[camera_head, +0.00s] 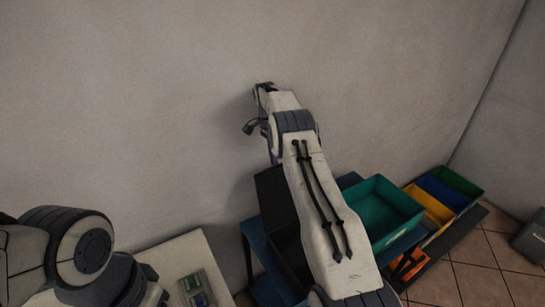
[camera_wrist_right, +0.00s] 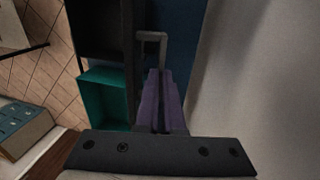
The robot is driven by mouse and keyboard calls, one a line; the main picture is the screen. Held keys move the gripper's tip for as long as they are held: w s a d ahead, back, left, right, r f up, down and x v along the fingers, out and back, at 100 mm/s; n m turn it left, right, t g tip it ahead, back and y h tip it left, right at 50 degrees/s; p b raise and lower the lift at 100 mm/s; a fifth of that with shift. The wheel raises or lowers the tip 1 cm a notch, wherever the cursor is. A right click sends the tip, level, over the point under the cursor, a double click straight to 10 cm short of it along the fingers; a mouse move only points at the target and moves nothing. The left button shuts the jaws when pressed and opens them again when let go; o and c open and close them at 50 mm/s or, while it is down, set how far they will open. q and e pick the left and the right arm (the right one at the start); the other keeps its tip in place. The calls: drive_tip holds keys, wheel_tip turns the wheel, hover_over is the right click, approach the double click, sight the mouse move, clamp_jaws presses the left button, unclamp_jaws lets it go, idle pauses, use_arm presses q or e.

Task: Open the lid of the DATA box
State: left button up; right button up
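A dark open-topped box (camera_head: 288,250) stands on a blue stand, partly hidden behind my right arm. A dark panel (camera_head: 270,190), which looks like its lid, stands raised at its wall side. No DATA lettering is readable. My right gripper (camera_head: 263,128) is above the box, close to the wall. In the right wrist view, its purple fingers (camera_wrist_right: 161,98) are close together with a thin dark gap. A grey loop (camera_wrist_right: 151,38), like a handle, shows just beyond the fingertips; I cannot tell if they touch. My left arm is at the lower left, its fingertips not visible.
A teal bin (camera_head: 383,215) is right of the dark box; yellow (camera_head: 431,206), blue (camera_head: 447,192) and green (camera_head: 462,181) bins stand farther right. A pale table (camera_head: 172,262) carries a small device (camera_head: 194,287) at lower left. The wall is close behind.

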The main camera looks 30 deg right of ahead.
sight(277, 168)
drive_tip(key=s+f, duration=0.2)
drive_tip(key=f, duration=0.1)
drive_tip(key=shift+d+g, duration=0.15)
drive_tip(key=shift+g, duration=0.25)
drive_tip(key=shift+o, duration=0.7)
drive_tip(key=b+v, duration=0.1)
drive_tip(key=v, duration=0.3)
drive_tip(key=shift+w+d, duration=0.15)
drive_tip(key=shift+w, duration=0.05)
drive_tip(key=p+v, duration=0.6)
drive_tip(key=p, duration=0.2)
drive_tip(key=shift+w+a+r+t, duration=0.15)
drive_tip(key=shift+a+r+t, duration=0.1)
drive_tip(key=shift+r+t, duration=0.15)
drive_tip(key=shift+a, duration=0.1)
